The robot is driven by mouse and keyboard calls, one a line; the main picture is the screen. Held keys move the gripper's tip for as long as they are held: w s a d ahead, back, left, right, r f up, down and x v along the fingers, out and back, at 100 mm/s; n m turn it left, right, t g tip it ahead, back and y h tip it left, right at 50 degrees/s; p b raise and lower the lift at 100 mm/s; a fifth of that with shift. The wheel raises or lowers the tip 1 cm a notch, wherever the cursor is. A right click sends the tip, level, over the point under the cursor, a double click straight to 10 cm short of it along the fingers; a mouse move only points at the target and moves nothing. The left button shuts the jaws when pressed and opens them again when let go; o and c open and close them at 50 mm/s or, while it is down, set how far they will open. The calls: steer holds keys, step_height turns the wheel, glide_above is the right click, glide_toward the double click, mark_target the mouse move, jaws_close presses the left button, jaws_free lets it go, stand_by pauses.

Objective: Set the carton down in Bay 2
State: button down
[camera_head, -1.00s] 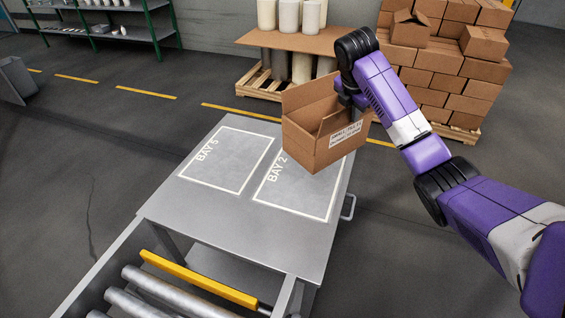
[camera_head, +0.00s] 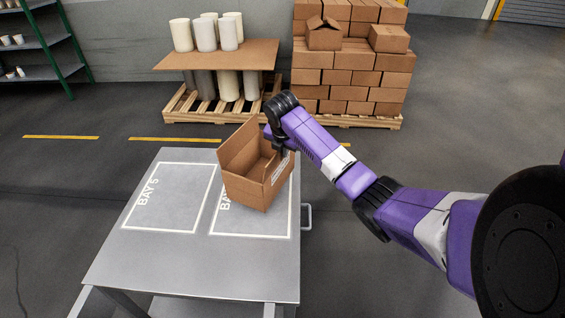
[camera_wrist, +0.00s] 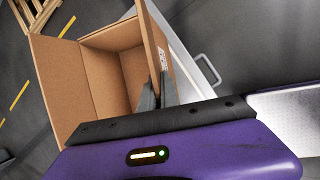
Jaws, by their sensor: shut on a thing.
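The open brown carton (camera_head: 250,188) is over Bay 2 (camera_head: 265,225) on the grey table and hides much of its outline and label. I cannot tell whether its base touches the table. My gripper (camera_head: 277,150) is shut on the carton's wall at its right side. In the wrist view the fingers (camera_wrist: 157,95) pinch the carton wall, and the empty inside of the carton (camera_wrist: 85,85) shows to the left.
Bay 5 (camera_head: 170,198) is an empty outlined area to the left. A side handle (camera_head: 307,217) juts from the table's right edge. Pallets with white rolls (camera_head: 205,33) and stacked boxes (camera_head: 350,75) stand behind, beyond open floor.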

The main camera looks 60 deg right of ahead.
mark_target(283, 165)
steer(key=shift+f, duration=2.8)
steer(key=c, duration=1.6)
jaws_free()
steer(key=shift+f, duration=0.1)
